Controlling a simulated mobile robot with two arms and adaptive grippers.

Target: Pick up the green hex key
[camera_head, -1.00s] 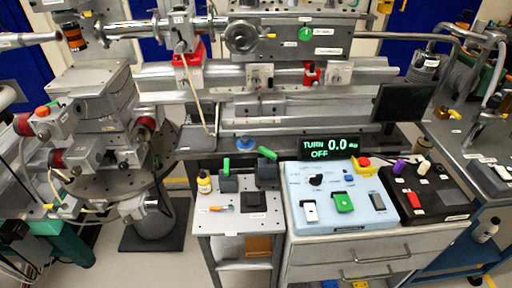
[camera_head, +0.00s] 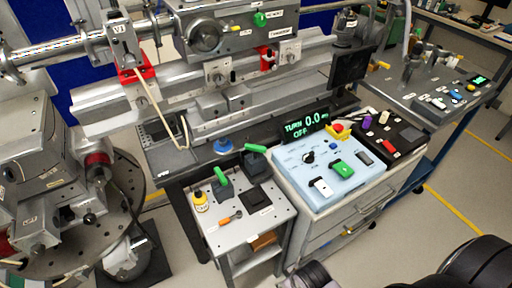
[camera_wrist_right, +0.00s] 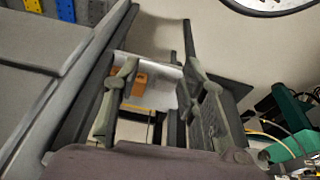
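Two green handles stand on the small grey table (camera_head: 220,241) in the head view. One green handle (camera_head: 221,177) rises from a dark block on the left, and another green handle (camera_head: 255,148) leans over a dark block behind it to the right. I cannot tell which is the green hex key, as any metal shaft is too small to make out. My right gripper (camera_wrist_right: 157,62) is open and looks empty in the right wrist view. Neither gripper shows in the head view, where dark parts of my arms show at the lower edge.
The table also holds a yellow bottle (camera_head: 200,201), an orange-handled tool (camera_head: 231,217) and a flat dark block (camera_head: 255,200). A light-blue control panel (camera_head: 329,170) stands on the cabinet to its right. A brown box (camera_wrist_right: 138,84) shows between my right fingers.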

